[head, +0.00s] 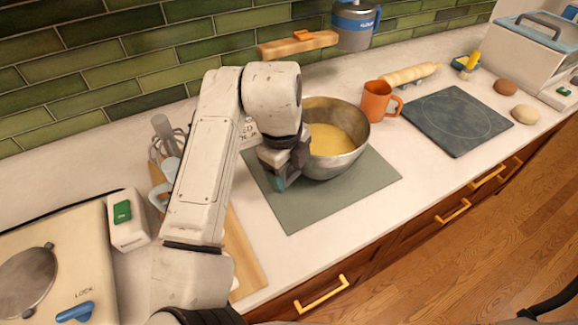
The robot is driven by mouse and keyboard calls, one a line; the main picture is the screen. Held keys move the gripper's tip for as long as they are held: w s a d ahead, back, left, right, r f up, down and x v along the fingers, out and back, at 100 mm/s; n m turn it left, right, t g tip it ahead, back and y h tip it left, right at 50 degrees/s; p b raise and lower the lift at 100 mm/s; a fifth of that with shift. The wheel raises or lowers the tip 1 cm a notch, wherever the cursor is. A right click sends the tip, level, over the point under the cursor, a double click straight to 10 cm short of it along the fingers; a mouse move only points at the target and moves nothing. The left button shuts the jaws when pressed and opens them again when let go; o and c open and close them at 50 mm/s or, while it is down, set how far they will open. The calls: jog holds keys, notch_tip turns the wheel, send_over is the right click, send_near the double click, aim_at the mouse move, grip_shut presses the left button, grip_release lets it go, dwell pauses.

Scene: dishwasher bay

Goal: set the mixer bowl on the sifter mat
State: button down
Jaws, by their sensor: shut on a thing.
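The mixer bowl (350,158) is a steel bowl with pale yellow batter inside, in the middle of the head view. My gripper (291,165) is at its left side, shut on the bowl's wall; the fingertips are partly hidden. The bowl is upright, over a plain grey-green mat (307,211); I cannot tell whether it rests on it or is held just above. A dark slate mat (460,122) with a faint ring lies further right, bare. I see no label showing which of the two is the sifter mat.
An orange mug (376,101) stands between the bowl and the dark mat. A wooden board and whisk (165,135) are left.

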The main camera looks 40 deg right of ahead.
jog(key=shift+c, duration=0.2)
grip_release()
jog(key=shift+f, duration=0.1)
jog(key=r, duration=0.4)
jog(key=a+r, duration=0.1)
jog(key=r, duration=0.7)
jog(key=shift+s+a+r+b, duration=0.1)
jog(key=shift+a+b, duration=0.3)
